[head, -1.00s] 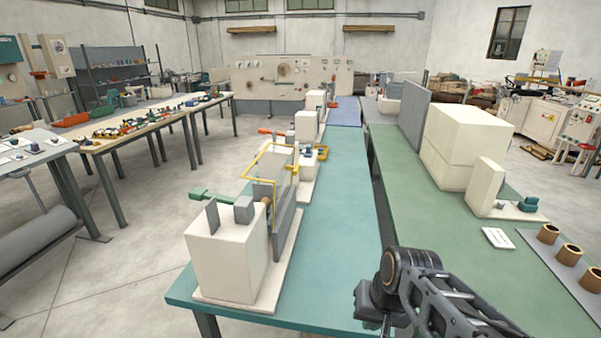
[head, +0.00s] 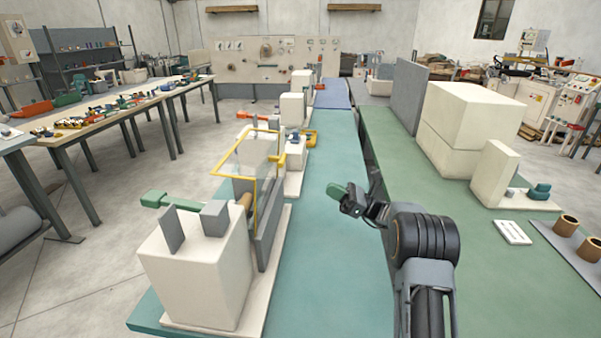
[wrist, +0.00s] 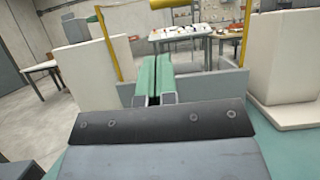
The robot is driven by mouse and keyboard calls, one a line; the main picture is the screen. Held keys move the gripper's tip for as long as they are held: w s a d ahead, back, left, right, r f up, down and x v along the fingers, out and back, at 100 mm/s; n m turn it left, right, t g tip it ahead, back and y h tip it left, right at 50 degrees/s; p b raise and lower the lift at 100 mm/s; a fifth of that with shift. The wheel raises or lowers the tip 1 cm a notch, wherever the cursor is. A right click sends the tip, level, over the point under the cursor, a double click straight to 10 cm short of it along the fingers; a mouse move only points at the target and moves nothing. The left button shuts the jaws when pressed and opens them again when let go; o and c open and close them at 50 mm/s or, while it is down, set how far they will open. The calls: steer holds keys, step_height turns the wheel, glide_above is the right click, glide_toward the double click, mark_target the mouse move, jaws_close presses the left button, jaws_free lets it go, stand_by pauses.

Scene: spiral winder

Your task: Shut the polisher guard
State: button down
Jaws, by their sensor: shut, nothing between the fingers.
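The polisher guard is a yellow frame with a clear panel (head: 250,155), standing up over the cream polisher (head: 195,270) on the teal bench. Its yellow posts and top bar also show in the wrist view (wrist: 244,35). I cannot tell its exact angle. My gripper (head: 338,193) hangs above the teal bench, to the right of the guard and apart from it. In the wrist view its two green fingers (wrist: 153,75) lie together, empty, pointing at the space between the yellow posts.
A green-ended handle (head: 163,200) sticks out left of the polisher. More cream machines (head: 292,110) stand farther along the teal bench (head: 330,240). A green bench (head: 440,220) with a large cream block (head: 465,120) is at right. Teal bench top between guard and gripper is clear.

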steer(key=p+x, duration=0.2)
steer(key=x, duration=1.2)
steer(key=shift+w, duration=0.1)
